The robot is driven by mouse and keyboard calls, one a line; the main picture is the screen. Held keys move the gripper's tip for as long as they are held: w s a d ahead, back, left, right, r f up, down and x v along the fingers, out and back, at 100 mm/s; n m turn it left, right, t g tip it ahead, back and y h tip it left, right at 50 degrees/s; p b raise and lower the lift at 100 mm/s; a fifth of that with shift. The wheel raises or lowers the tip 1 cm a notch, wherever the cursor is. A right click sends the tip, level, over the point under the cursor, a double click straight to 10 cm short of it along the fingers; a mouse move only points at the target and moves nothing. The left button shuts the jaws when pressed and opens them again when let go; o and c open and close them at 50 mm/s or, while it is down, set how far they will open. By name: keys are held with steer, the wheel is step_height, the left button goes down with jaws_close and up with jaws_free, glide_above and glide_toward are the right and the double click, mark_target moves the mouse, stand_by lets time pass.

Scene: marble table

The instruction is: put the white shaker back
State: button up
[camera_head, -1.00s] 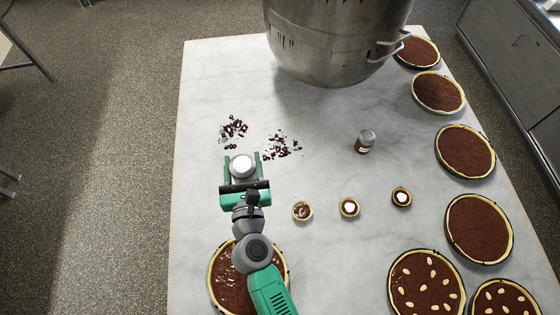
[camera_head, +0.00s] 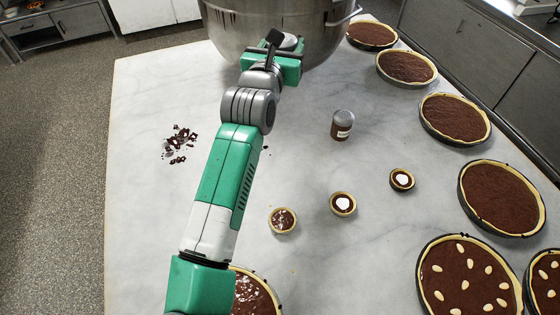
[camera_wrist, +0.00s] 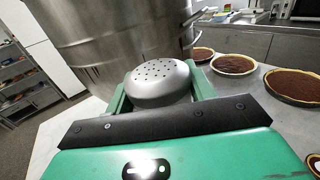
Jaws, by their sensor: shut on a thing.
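The white shaker (camera_wrist: 158,84) is between the green fingers of my gripper (camera_wrist: 160,88), its domed, holed top facing up in the wrist view. In the head view only the pale top of the shaker (camera_head: 287,41) shows above my gripper (camera_head: 284,46). The gripper is shut on it, at the far part of the table, close in front of the big steel pot. The shaker's lower body is hidden by the gripper, so I cannot tell its height over the table.
The steel pot (camera_head: 230,30) stands at the back. A brown shaker with a grey lid (camera_head: 342,125) stands on the marble table (camera_head: 330,265). Small tarts (camera_head: 343,203) lie in front of it. Large chocolate tarts (camera_head: 502,198) line the right side. Chocolate bits (camera_head: 180,143) lie left.

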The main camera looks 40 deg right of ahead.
step_height(320, 180, down, 28)
steer(key=b, duration=0.9)
steer(key=shift+r, duration=0.25)
steer(key=shift+f, duration=0.15)
steer(key=o, duration=1.1)
steer(key=shift+c, duration=0.2)
steer(key=shift+s+a+p, duration=0.1)
steer(key=shift+a+p, duration=0.2)
steer(key=p+v, duration=0.2)
steer(key=v, duration=0.4)
steer(key=shift+a, duration=0.35)
steer(key=shift+s+a, duration=0.25)
steer(key=shift+s, duration=0.05)
